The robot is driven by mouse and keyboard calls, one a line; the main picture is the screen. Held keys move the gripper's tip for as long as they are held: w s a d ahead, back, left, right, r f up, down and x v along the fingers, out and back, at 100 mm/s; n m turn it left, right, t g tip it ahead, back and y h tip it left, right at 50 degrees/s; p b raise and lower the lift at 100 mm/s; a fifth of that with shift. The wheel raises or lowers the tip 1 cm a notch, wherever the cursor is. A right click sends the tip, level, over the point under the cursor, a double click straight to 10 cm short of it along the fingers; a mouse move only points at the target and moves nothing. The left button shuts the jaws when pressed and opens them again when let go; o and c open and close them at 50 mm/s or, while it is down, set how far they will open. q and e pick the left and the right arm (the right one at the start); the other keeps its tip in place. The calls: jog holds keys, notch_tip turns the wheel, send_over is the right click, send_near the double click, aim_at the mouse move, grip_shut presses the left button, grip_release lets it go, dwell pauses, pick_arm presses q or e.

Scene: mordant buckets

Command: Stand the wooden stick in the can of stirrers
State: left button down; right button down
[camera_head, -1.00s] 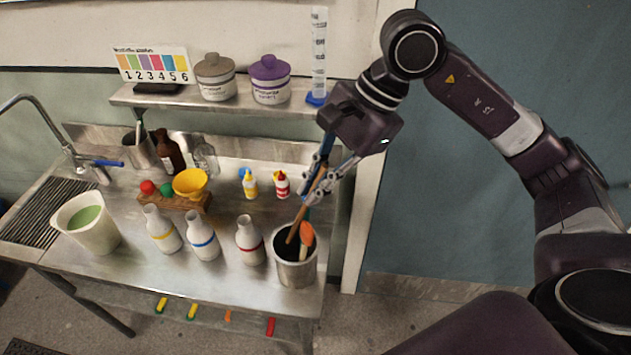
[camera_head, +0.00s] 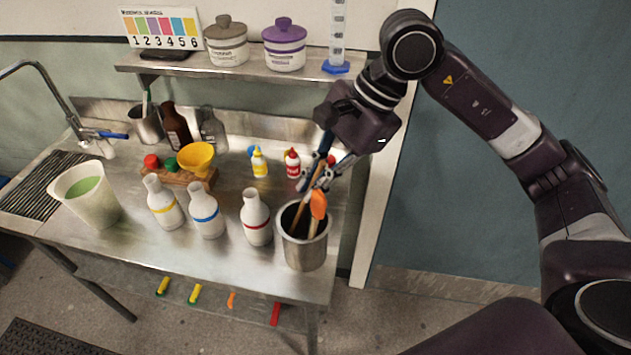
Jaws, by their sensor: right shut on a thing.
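The steel can of stirrers (camera_head: 304,252) stands near the right front corner of the steel bench. A stirrer with an orange head (camera_head: 318,205) leans up out of it. My right gripper (camera_head: 316,180) is above the can's mouth, shut on the brown wooden stick (camera_head: 301,211). The stick is tilted, its top to the right, and its lower part goes down into the can's mouth. Its lower end is hidden in the dark inside, so I cannot tell whether it touches the bottom. My left gripper is not in view.
White bottles (camera_head: 256,218) stand left of the can. Small yellow (camera_head: 259,163) and red (camera_head: 292,164) bottles stand behind it. A shelf (camera_head: 240,75) with jars and a blue-footed cylinder (camera_head: 337,66) is at the back. A pale bucket (camera_head: 88,196) is at left.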

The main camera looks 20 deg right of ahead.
jog(key=shift+a, duration=0.1)
jog(key=c, duration=2)
grip_release()
jog(key=v, duration=1.2)
